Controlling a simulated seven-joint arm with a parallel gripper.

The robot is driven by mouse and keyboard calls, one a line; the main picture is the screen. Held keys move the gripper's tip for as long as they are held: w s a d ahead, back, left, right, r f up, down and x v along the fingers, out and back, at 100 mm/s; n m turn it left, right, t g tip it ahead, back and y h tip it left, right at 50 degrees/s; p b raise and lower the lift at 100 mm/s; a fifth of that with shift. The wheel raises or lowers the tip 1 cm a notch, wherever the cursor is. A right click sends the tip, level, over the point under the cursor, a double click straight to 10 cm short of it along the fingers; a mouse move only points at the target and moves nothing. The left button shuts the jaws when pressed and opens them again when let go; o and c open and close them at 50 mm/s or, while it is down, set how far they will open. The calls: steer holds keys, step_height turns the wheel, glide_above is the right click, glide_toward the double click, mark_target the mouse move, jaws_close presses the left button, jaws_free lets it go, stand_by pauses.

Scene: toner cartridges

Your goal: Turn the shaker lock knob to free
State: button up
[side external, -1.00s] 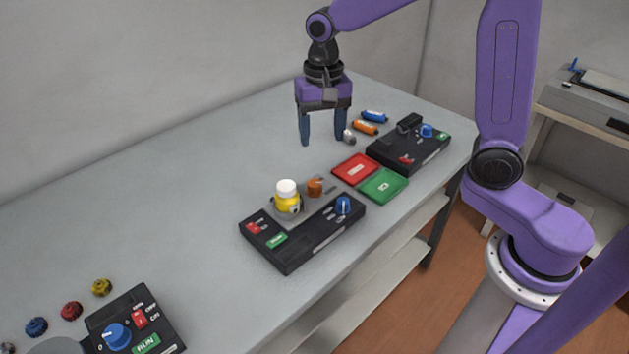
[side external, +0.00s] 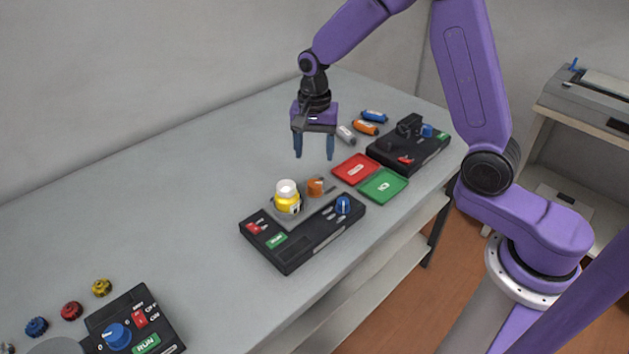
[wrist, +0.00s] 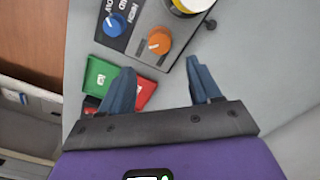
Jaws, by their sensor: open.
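The shaker (side external: 302,238) is the black unit in the middle of the table, with a grey plate carrying a yellow bottle with a white cap (side external: 287,197). An orange knob (side external: 315,187) stands on the plate beside the bottle; I take it for the lock knob. In the wrist view the orange knob (wrist: 159,41) shows a pale pointer line; its label is too small to read. A blue knob (side external: 343,205) sits on the shaker's panel. My gripper (side external: 314,157) is open and empty, pointing down above the table just behind the orange knob, apart from it.
A red tray (side external: 355,169) and a green tray (side external: 383,185) lie right of the shaker. Blue, orange and grey cartridges and another black unit (side external: 410,148) are farther right. A third control unit (side external: 135,322) and small coloured gears are at front left. The table's back left is clear.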

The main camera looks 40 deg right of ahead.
mark_target(314, 183)
step_height(314, 183, down, 10)
steer(key=shift+r, duration=0.1)
stand_by(0.4)
steer(key=c, duration=1)
steer(key=shift+c, duration=0.2)
